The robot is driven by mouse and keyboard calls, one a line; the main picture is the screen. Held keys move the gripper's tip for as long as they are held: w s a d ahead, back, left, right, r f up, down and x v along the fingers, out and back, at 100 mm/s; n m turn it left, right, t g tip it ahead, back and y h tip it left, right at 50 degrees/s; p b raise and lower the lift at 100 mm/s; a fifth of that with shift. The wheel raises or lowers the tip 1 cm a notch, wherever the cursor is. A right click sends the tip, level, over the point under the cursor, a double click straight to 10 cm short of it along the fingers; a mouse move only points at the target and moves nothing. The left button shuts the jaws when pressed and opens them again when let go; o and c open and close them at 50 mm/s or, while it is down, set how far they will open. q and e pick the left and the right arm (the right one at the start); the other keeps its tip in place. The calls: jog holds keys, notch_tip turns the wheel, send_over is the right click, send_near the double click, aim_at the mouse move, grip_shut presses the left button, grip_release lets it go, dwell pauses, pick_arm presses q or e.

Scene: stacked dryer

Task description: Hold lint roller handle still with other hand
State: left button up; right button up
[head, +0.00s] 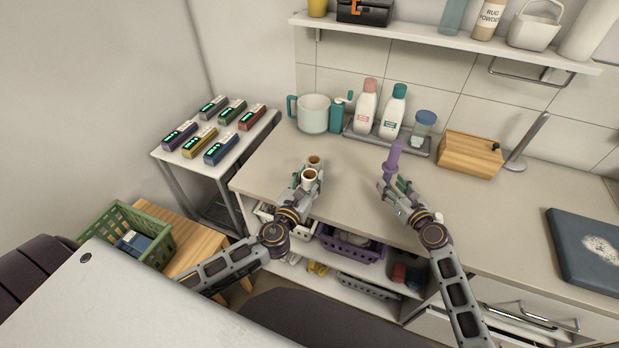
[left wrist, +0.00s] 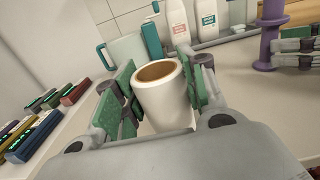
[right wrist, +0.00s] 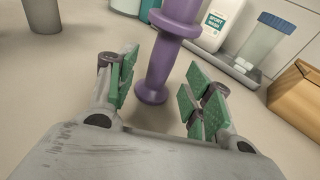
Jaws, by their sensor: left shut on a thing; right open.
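The purple lint roller handle (head: 393,158) stands upright on the counter, with a wide flange and a round foot. It also shows in the right wrist view (right wrist: 168,65), between the spread green pads of my right gripper (head: 392,188). That gripper is open, and gaps show between the pads and the handle. My left gripper (head: 307,184) is shut on a white roll with a brown core (left wrist: 163,92), which shows upright between its pads.
Behind stand a mug (head: 314,113), a teal dispenser (head: 337,116) and a tray (head: 414,142) with bottles and a jar. A wooden box (head: 470,154) is to the right. The counter (head: 350,185) between my grippers is clear. A side table (head: 238,150) holds several small boxes.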

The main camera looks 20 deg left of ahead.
aim_at(389, 181)
pick_arm(q)
jog(key=shift+f+b, duration=0.45)
pick_arm(e)
jog(key=shift+x, duration=2)
grip_shut()
pick_arm(q)
jog(key=shift+w, duration=0.1)
jog(key=w+d+r+m+g+h, duration=0.1)
jog(key=w+d+r+m+h, duration=0.1)
jog(key=w+d+r+h, duration=0.2)
jog(key=w+d+r+m+h, duration=0.3)
jog(key=w+d+r, duration=0.7)
jog(key=d+r, duration=0.7)
jog(key=shift+w+d+r+g+h, duration=0.35)
jog(key=shift+d+r+g+h, duration=0.05)
jog(key=shift+r, duration=0.55)
